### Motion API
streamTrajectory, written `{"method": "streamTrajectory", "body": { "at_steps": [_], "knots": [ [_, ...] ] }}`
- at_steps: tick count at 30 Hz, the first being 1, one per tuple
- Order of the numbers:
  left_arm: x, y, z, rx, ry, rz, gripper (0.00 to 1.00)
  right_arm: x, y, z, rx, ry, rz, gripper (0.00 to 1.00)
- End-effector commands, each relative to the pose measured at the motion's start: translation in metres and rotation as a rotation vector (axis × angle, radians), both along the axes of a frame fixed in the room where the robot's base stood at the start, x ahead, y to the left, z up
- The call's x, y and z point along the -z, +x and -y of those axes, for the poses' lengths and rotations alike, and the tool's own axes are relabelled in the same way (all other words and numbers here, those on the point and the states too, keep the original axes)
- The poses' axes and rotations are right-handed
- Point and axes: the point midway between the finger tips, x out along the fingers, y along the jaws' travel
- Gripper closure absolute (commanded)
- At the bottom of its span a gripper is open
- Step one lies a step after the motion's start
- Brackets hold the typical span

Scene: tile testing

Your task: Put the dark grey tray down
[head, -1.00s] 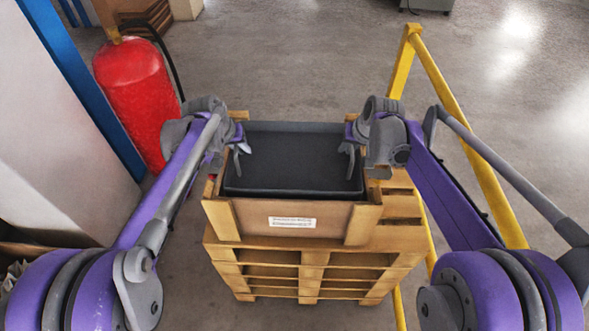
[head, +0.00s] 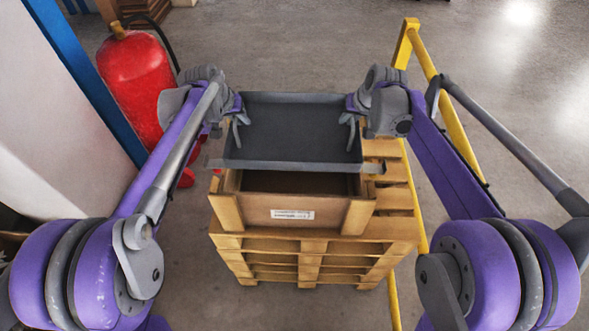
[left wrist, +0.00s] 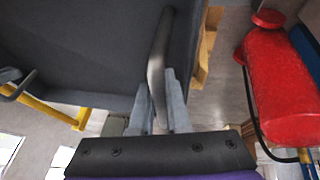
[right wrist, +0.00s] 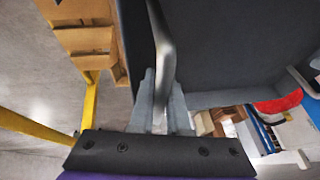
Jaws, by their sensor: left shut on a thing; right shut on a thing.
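The dark grey tray (head: 295,130) is held between my two grippers, above the wooden crate. It looks empty. Its near edge covers part of the crate opening. My left gripper (head: 238,130) is shut on the tray's left rim; the left wrist view shows the fingers (left wrist: 160,105) around the rim bar. My right gripper (head: 351,130) is shut on the tray's right rim, and the right wrist view shows its fingers (right wrist: 162,100) around that bar. The crate's inside shows dark and empty below the tray's near edge; the rest is hidden.
The wooden crate (head: 290,218) with a white label stands on stacked pallets (head: 312,262). A red fire extinguisher (head: 140,85) stands at the left, beside a pale wall (head: 60,130). A yellow rail (head: 432,85) runs along the right.

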Motion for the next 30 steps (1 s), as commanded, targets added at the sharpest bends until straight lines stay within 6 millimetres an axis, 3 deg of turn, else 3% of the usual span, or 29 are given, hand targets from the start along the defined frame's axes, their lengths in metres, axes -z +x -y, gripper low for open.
{"method": "streamTrajectory", "body": {
  "at_steps": [10,23,30],
  "knots": [
    [0.003,0.000,0.000,0.000,0.000,0.001,1.00,0.003,0.000,0.000,0.000,0.000,0.001,1.00],
    [0.037,-0.003,0.000,0.000,0.000,0.001,1.00,0.036,-0.003,0.000,0.000,0.000,0.001,1.00],
    [0.034,-0.015,0.000,0.000,0.000,0.001,1.00,0.034,-0.015,0.000,0.000,0.000,0.001,1.00]
  ]
}}
